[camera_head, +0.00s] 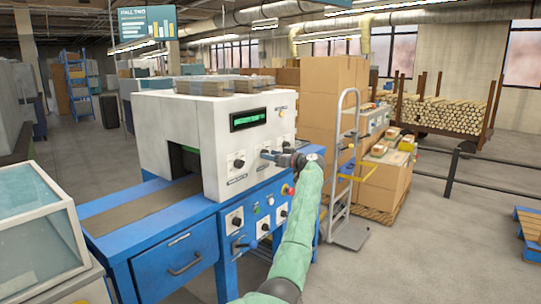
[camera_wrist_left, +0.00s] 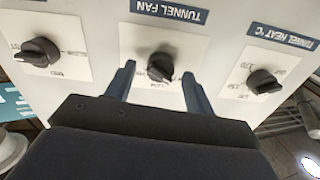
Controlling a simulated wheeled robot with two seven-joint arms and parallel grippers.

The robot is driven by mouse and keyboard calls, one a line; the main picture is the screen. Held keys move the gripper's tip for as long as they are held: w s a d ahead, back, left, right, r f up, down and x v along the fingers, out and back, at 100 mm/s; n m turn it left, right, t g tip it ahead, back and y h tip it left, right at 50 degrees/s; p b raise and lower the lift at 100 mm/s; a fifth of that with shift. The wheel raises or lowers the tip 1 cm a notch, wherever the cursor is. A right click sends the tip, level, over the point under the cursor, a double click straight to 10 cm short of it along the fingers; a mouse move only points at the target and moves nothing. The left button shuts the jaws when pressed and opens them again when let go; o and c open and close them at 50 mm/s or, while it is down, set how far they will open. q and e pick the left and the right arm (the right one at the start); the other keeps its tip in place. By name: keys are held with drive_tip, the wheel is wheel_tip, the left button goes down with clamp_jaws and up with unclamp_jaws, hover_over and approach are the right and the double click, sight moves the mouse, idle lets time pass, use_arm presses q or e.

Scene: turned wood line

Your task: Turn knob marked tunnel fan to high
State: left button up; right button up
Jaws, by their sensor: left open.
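The tunnel fan knob (camera_wrist_left: 160,67) is black, on a white plate under an upside-down TUNNEL FAN label (camera_wrist_left: 168,12) in the left wrist view. My left gripper (camera_wrist_left: 159,74) is open, with one finger on each side of the knob in that view. I cannot tell whether either finger touches it. The knob's scale words are too small to read surely. In the head view my left gripper (camera_head: 271,156) is at the front panel of the white machine (camera_head: 175,133) and covers the knob's area. My right gripper is not in view.
A tunnel heat knob (camera_wrist_left: 264,82) is right of the fan knob and another black knob (camera_wrist_left: 39,52) is left in the wrist view. A blue lower panel (camera_head: 252,208) carries more knobs. A hand truck (camera_head: 346,170) and stacked cartons (camera_head: 325,100) stand right of the machine.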

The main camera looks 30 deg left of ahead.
use_arm(q)
drive_tip(key=shift+a, duration=0.4)
drive_tip(key=c, duration=1)
